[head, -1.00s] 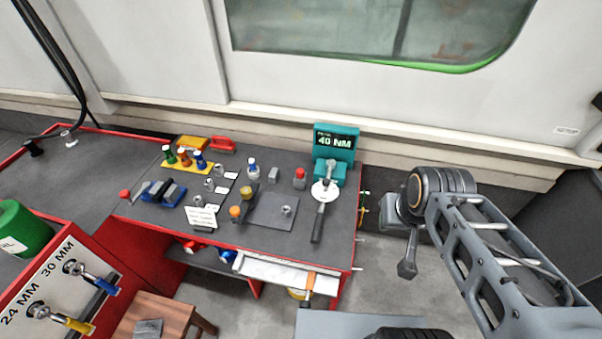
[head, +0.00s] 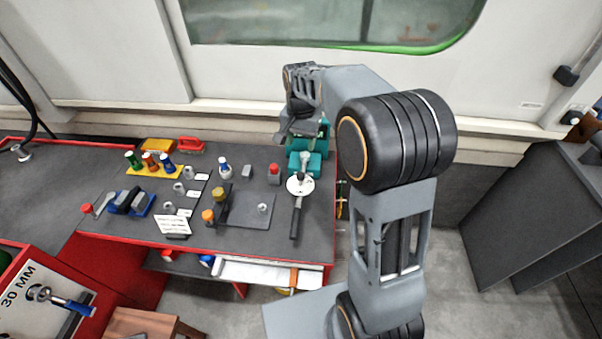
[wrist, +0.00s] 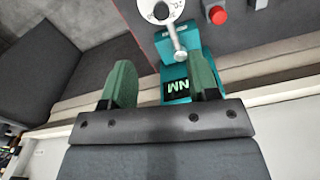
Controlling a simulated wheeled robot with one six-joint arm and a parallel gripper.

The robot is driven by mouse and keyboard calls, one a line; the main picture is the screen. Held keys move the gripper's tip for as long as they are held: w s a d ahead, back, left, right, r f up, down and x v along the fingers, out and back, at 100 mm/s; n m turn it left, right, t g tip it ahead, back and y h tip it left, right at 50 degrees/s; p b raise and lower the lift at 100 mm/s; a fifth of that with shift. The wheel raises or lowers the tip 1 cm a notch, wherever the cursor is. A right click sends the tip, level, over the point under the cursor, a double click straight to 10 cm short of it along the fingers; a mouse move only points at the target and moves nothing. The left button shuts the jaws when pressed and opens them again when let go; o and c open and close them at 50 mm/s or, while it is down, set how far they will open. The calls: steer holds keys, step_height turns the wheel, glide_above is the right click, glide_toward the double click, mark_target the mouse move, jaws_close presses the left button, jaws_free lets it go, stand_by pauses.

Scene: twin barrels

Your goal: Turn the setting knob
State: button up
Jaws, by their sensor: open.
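A teal torque tester (head: 306,164) stands at the right end of the dark workbench. In the wrist view its teal body (wrist: 172,75) lies between and beyond my fingers, with part of the display text showing. A white round dial (head: 300,184) with a grey metal arm sits at its front; the dial also shows in the wrist view (wrist: 160,10). I cannot tell for sure which part is the setting knob. My gripper (head: 297,128) is above the tester, its green fingers (wrist: 161,66) apart with nothing held. My arm hides most of the display in the head view.
A red-topped knob or button (head: 274,172) stands left of the tester. A black-handled wrench (head: 296,220) lies in front of it. Coloured bottles (head: 150,160), sockets and a white card (head: 173,224) fill the bench's left. The wall is close behind.

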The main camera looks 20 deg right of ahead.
mark_target(301, 174)
steer(key=f, duration=1.4)
steer(key=shift+w+f, duration=0.15)
steer(key=shift+w, duration=0.2)
steer(key=c, duration=0.9)
